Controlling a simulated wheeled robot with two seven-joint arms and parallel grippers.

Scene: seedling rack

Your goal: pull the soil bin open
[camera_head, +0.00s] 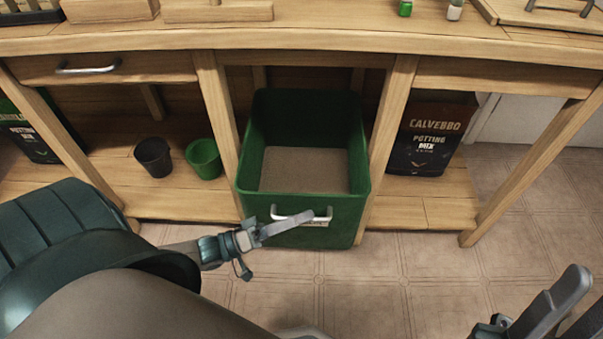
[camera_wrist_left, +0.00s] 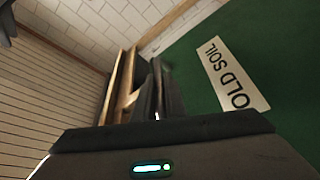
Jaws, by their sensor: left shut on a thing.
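The soil bin (camera_head: 352,207) is a deep green box with brown soil inside. It stands in the bench's middle bay, and its front sticks out past the bench legs. Its pale bar handle (camera_head: 280,214) is on the front wall, partly covered by my gripper. My left gripper (camera_head: 300,223) is shut on the handle. In the left wrist view, the green front (camera_wrist_left: 280,50) carries a white label (camera_wrist_left: 232,75) reading "OLD SOIL", beside the dark fingers (camera_wrist_left: 158,95). My right gripper (camera_head: 583,300) is at the lower right, empty, its fingers apart.
Wooden bench legs (camera_head: 386,150) flank the bin closely. A black pot (camera_head: 153,157) and a green pot (camera_head: 204,159) stand on the left shelf. A potting mix bag (camera_head: 432,135) stands on the right shelf. The tiled floor (camera_head: 420,265) before the bin is clear.

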